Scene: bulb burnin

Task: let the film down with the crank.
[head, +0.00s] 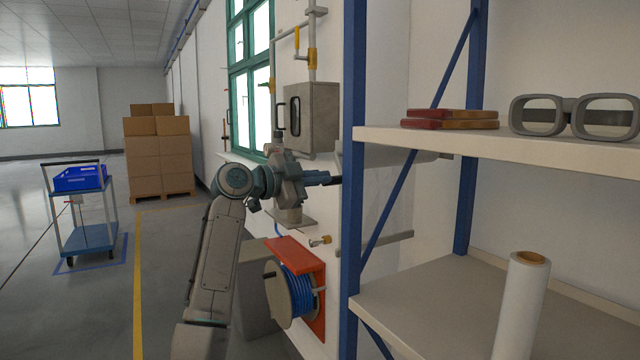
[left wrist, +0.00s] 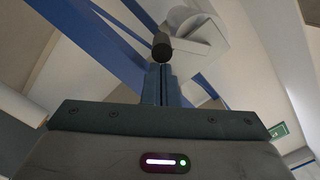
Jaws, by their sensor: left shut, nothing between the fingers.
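The film (head: 388,205) is a pale sheet hanging on the wall behind the shelf's blue post, between a roller (head: 395,156) above and a grey bottom bar (head: 390,244). The post hides part of it. My left gripper (head: 328,178) points right, its tips at the post's left edge. In the left wrist view its fingers (left wrist: 160,82) are together and empty. The dark knob of the crank (left wrist: 161,46) appears just beyond the fingertips, with a pale crank part (left wrist: 198,36) behind it. I cannot tell whether they touch. My right gripper is not in view.
The shelf (head: 430,290) fills the right side, with a wrapped roll (head: 522,305), goggles (head: 575,117) and red-brown cases (head: 450,119). A grey box (head: 312,117) and a blue hose reel (head: 290,290) are on the wall. The floor on the left is mostly open around a cart (head: 88,238).

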